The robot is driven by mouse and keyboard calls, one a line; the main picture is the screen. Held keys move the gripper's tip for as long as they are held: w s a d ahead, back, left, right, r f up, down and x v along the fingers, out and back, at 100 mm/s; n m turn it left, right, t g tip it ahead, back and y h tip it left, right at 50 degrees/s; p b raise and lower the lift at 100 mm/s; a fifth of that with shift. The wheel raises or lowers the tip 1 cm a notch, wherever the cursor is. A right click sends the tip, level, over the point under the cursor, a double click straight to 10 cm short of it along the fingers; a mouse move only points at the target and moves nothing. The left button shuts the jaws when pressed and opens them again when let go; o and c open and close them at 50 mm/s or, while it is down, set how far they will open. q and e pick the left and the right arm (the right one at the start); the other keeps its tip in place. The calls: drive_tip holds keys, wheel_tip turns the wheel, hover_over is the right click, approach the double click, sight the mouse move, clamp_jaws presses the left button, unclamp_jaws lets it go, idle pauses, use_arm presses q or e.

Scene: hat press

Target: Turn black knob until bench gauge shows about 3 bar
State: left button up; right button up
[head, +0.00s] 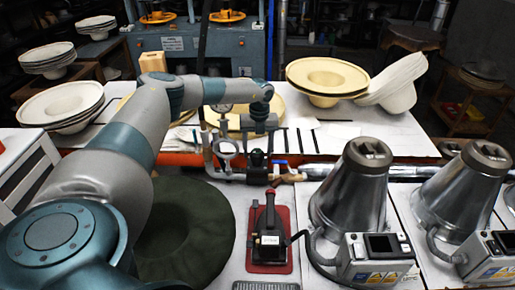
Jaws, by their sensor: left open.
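My left gripper (259,142) reaches in over the pipework from the left, its fingers pointing down and apart. A black knob (257,158) on the pipe fitting shows just below the fingers; I cannot tell whether they stand around it or above it. A round bench gauge (226,148) stands on the pipe just left of the knob. Its face is too small and turned too far to read a needle. My right gripper is not in view.
A horizontal pipe (320,172) crosses the bench. A valve with a blue handle (279,162) sits right of the knob. Below lie a black iron-like tool (270,232) on a red mat, a dark green felt disc (190,235) and two metal cones (350,195). Pale hats (325,75) stand behind.

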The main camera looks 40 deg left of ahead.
use_arm(q)
drive_tip(key=shift+f, duration=0.1)
drive_tip(key=shift+c, duration=0.4)
drive_tip(key=c, duration=1)
drive_tip(key=shift+m, duration=0.4)
drive_tip(key=m+b, duration=0.1)
drive_tip(key=m, duration=0.2)
drive_tip(key=shift+f, duration=0.1)
drive_tip(key=m+b, duration=0.2)
drive_tip(key=m, duration=0.2)
drive_tip(key=m+b, duration=0.2)
drive_tip(key=m, duration=0.2)
drive_tip(key=shift+t, duration=0.3)
drive_tip(key=shift+m+b, duration=0.95)
drive_tip(key=shift+m, duration=1.15)
drive_tip(key=shift+r, duration=0.2)
